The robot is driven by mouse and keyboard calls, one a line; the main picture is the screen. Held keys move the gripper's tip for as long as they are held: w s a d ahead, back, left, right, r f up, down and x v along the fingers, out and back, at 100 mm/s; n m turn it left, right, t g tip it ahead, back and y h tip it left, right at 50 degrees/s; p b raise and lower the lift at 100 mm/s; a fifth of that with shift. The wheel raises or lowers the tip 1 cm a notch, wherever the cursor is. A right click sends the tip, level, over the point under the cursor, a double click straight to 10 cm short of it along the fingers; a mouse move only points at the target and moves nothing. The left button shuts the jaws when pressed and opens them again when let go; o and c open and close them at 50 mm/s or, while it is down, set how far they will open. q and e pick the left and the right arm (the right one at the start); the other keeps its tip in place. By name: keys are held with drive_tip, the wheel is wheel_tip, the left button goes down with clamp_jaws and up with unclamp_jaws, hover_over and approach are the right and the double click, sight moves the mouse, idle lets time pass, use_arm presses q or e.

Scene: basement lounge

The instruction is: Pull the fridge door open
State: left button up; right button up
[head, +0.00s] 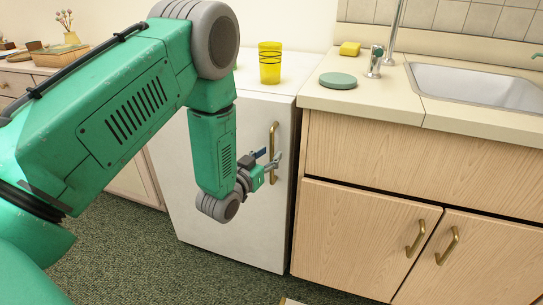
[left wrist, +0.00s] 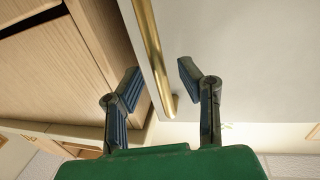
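The white fridge (head: 262,225) stands left of the sink counter, and its door looks closed. A vertical brass handle (head: 272,135) is on the right side of the door. My left gripper (head: 267,158) is at the handle's middle to lower part. In the left wrist view my left gripper (left wrist: 160,76) is open, with the brass handle (left wrist: 150,45) appearing between its two blue-padded fingers. Gaps show on both sides of the handle there, and neither finger visibly touches it. The fridge door (left wrist: 215,35) fills the upper right of that view. My right gripper is not in view.
A yellow cup (head: 270,63) stands on the fridge top. The wooden sink cabinet (head: 365,220) is close on the right, with a green dish (head: 338,81), a yellow sponge (head: 350,48) and a sink (head: 480,88) above.

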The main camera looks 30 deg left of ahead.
use_arm(q)
drive_tip(key=shift+w+a, duration=0.2)
drive_tip(key=shift+w, duration=0.7)
drive_tip(key=shift+d, duration=0.2)
drive_tip(key=shift+c, duration=0.3)
drive_tip(key=c, duration=0.7)
clamp_jaws()
drive_tip(key=shift+s+a, duration=0.1)
